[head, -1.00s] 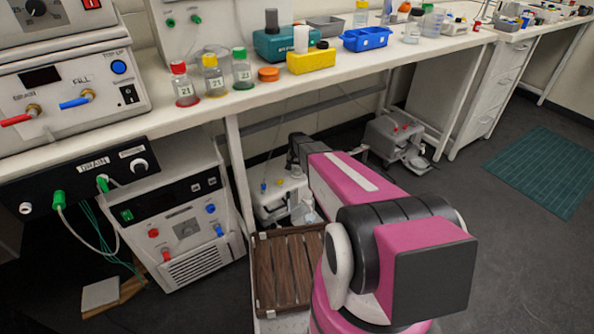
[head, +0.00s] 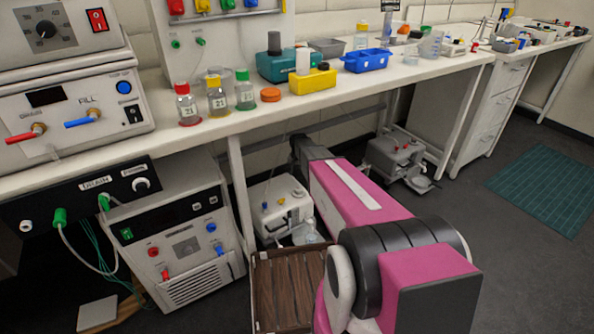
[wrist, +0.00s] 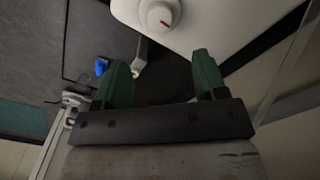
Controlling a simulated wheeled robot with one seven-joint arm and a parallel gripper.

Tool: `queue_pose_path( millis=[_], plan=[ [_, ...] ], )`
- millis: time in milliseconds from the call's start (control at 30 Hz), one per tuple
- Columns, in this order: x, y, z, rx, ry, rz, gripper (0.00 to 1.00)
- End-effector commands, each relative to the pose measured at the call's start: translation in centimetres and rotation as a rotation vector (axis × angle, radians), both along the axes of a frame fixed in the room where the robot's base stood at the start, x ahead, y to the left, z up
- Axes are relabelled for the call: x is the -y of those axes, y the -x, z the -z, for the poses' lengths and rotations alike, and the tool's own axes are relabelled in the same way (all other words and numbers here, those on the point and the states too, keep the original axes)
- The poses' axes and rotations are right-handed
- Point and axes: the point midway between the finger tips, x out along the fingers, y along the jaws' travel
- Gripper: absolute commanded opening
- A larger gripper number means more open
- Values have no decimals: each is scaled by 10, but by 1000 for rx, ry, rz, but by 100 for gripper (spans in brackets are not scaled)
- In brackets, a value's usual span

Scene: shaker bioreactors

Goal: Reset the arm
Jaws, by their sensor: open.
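My arm (head: 365,200) is pink with dark joints. In the head view it reaches from the lower right toward the space under the bench. My gripper is hidden in the head view. In the wrist view my gripper (wrist: 161,62) has two green fingers standing well apart, with nothing held between them. Beyond the fingertips is a white surface with a round knob (wrist: 160,16) bearing a red mark.
The white bench (head: 390,82) runs above and beyond my arm, with bottles and trays on it. A wooden-slatted crate (head: 290,290) lies left of my arm. White devices (head: 282,205) stand under the bench. Open floor with a green mat (head: 545,180) is at right.

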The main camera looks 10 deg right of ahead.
Motion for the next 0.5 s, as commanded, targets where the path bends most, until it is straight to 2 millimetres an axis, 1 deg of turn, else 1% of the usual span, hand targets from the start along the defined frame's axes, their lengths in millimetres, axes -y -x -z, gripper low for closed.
queue_pose_path(
  millis=[100, 167, 267, 367, 400, 467, 500],
  plan=[
    [0, 0, 0, 0, 0, 0, 65],
    [0, 4, -2, 0, 0, -4, 65],
    [0, 28, -14, 1, 0, -29, 65],
    [0, 73, -38, 2, 0, -85, 65],
    [0, 96, -50, 3, 0, -115, 65],
    [0, 131, -68, 4, 1, -162, 65],
    [0, 154, -79, 4, 1, -194, 65]
  ],
)
